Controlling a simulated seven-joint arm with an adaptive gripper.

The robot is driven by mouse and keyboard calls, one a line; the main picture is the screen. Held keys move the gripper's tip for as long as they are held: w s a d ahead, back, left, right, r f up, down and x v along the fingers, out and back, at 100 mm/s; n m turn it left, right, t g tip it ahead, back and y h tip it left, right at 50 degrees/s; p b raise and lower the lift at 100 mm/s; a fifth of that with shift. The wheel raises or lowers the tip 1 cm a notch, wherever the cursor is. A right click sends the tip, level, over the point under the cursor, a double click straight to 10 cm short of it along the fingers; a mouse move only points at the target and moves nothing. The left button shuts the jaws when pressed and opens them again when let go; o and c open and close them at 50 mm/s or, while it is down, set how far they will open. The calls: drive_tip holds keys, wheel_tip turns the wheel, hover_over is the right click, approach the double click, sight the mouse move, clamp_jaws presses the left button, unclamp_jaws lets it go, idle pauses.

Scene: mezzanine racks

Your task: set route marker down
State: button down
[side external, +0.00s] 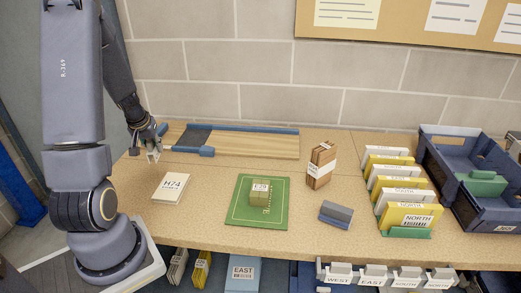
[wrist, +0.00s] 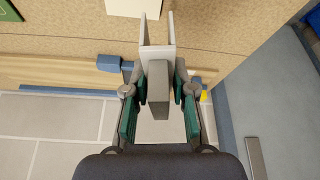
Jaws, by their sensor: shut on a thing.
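My gripper (side external: 151,137) is at the back left of the bench and is shut on a grey and white marker (side external: 154,155). In the wrist view, the marker (wrist: 157,88) has a grey block between the green finger pads and a pale two-pronged part pointing away from my gripper (wrist: 159,92). No lettering on it is readable. The marker hangs near the left end of a wooden board (side external: 245,143) with blue edging; I cannot tell whether it touches the bench. Similar grey markers (side external: 405,276) labelled WEST, EAST, SOUTH and NORTH sit along the bench's front edge.
A cream H74 block (side external: 172,181) lies in front of my gripper. A green mat (side external: 242,217) bears a small labelled block (side external: 260,190). A brown box (side external: 321,165), grey-blue block (side external: 336,213), upright folders (side external: 408,215) and blue tray (side external: 485,212) stand to the right.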

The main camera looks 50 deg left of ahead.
drive_tip(key=shift+s+d+f+n, duration=0.1)
drive_tip(key=shift+s+d+n, duration=0.2)
drive_tip(key=shift+d, duration=0.1)
drive_tip(key=w+d+m, duration=0.3)
drive_tip(key=w+d, duration=0.5)
drive_tip(key=d, duration=0.3)
drive_tip(key=shift+h, duration=0.3)
drive_tip(key=w+a+f, duration=0.2)
drive_tip(key=w, duration=0.1)
drive_tip(key=w+a+f, duration=0.2)
drive_tip(key=w+f, duration=0.1)
drive_tip(key=w, duration=0.1)
drive_tip(key=w+a+f, duration=0.2)
drive_tip(key=w+f, duration=0.1)
drive_tip(key=w, duration=0.1)
drive_tip(key=shift+w+a+f, duration=0.3)
drive_tip(key=shift+w+f, duration=0.25)
drive_tip(key=shift+f, duration=1.65)
drive_tip(key=c, duration=1)
unclamp_jaws()
drive_tip(key=shift+f, duration=0.15)
drive_tip(key=shift+o, duration=0.2)
